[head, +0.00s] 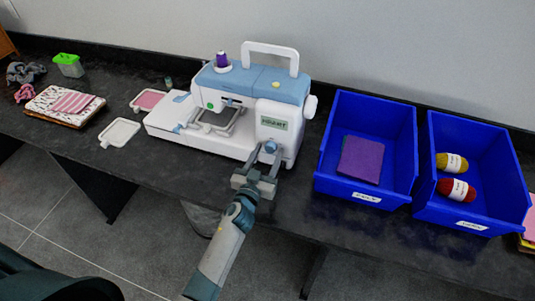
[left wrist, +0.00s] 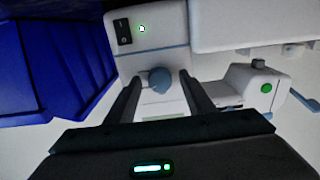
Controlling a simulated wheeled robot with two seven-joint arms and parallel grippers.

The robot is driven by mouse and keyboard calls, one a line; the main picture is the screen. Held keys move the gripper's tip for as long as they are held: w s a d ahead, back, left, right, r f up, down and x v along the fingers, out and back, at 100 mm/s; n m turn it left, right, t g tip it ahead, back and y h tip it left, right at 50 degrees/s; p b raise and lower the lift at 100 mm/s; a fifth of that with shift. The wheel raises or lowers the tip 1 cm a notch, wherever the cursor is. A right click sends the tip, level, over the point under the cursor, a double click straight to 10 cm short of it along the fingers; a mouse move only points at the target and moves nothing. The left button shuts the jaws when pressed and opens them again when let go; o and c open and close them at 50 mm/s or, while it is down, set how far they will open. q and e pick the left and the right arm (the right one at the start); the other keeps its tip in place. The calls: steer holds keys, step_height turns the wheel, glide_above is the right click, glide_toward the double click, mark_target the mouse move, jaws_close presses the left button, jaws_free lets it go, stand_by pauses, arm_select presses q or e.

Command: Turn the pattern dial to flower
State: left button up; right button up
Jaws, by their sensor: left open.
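The white and light-blue sewing machine (head: 250,85) stands on the dark bench. Its blue-grey pattern dial (head: 270,147) is low on the front of the right-hand column, below a small green label panel (head: 274,123). My left gripper (head: 264,166) is open in front of the dial. In the left wrist view the dial (left wrist: 159,80) shows between the two dark fingers, with a gap on both sides. I cannot read any pattern mark or the dial's setting. My right gripper is not in view.
Two blue bins stand right of the machine, one with purple cloth (head: 361,160), the other with yellow yarn (head: 452,163) and red yarn (head: 456,189). Hoops (head: 119,133), folded fabric (head: 66,105) and a green-lidded container (head: 69,65) lie left. The near bin's wall (left wrist: 60,65) is close to the gripper.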

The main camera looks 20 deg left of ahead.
arm_select(q)
steer(key=c, duration=1.1)
steer(key=shift+o, duration=0.2)
steer(key=shift+m, duration=0.3)
steer(key=m+b, duration=0.1)
steer(key=m, duration=0.4)
steer(key=shift+m, duration=0.4)
steer(key=m, duration=0.5)
steer(key=shift+m+b, duration=0.3)
steer(key=o, duration=1.1)
steer(key=shift+c, duration=0.2)
